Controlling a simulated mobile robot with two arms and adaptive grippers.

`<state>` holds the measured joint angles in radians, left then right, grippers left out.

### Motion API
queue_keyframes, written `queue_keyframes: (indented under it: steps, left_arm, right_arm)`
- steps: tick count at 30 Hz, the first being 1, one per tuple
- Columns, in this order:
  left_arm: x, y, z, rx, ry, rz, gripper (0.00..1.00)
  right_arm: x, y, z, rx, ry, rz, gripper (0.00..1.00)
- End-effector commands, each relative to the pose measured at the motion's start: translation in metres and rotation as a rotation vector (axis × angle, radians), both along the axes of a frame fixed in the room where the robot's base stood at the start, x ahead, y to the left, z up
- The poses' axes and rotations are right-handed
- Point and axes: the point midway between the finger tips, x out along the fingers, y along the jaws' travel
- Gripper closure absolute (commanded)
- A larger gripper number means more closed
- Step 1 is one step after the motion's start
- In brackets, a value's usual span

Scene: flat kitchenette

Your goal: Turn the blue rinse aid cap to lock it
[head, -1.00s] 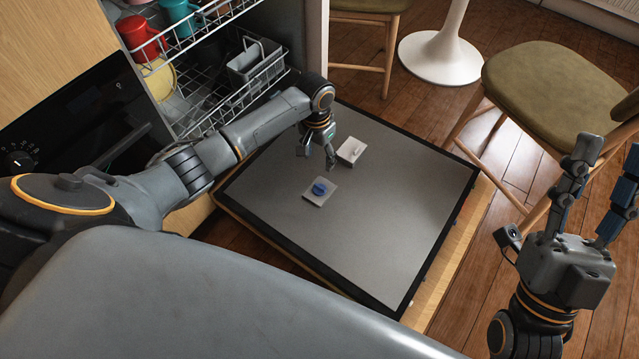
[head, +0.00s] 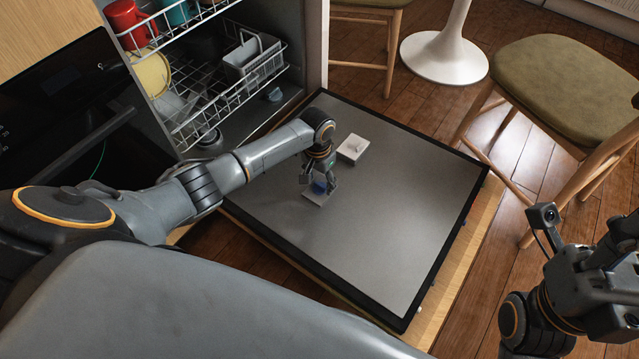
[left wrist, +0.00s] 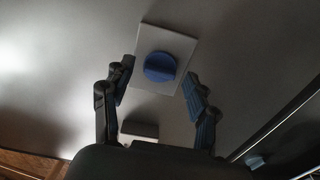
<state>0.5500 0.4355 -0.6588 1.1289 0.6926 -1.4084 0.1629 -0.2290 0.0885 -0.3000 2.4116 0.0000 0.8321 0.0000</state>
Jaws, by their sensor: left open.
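The blue rinse aid cap (left wrist: 160,67) sits on a light square plate (left wrist: 178,44) set in the open dishwasher door. In the left wrist view its raised grip bar runs roughly level across the picture. In the head view the cap (head: 320,186) is mostly covered by my left gripper (head: 318,186). In the left wrist view my left gripper (left wrist: 160,88) is open, with one finger on each side of the cap and a gap to both. My right gripper (head: 630,240) is at the right edge of the head view, partly cut off.
The light detergent dispenser (head: 352,149) lies on the door just behind the cap. The lower rack (head: 225,95) and the dishwasher opening are at the upper left. A stool (head: 565,85) stands to the right. The door's right part is clear.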

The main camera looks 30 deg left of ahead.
Motion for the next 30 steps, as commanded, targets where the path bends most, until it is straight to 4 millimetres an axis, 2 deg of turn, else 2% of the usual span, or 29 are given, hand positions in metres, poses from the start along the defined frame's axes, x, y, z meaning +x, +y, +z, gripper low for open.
queue_keyframes:
  steps: [8,11,16,17,30]
  left_arm:
    - [0.0003,-0.0003,-0.0011,0.0,-0.001,0.0,0.42]
    - [0.0002,-0.0002,-0.0011,0.0,0.0,0.0,0.58]
    - [0.0001,-0.0001,-0.0011,0.0,0.0,0.0,0.92]
    - [0.0001,-0.0001,-0.0011,0.0,0.0,0.0,0.96]
    - [-0.0005,-0.0004,0.0013,0.0,-0.001,-0.088,0.96]
  right_arm:
    - [0.0002,0.0002,0.0013,-0.001,-0.004,0.0,0.6]
    - [0.0001,0.0002,0.0013,-0.001,-0.004,0.0,0.6]
    - [0.0,0.0002,0.0013,-0.001,-0.004,0.0,0.6]
    - [0.0,0.0002,0.0013,-0.001,-0.004,0.0,0.6]
    - [-0.0022,-0.0009,0.0055,0.005,0.012,0.001,0.6]
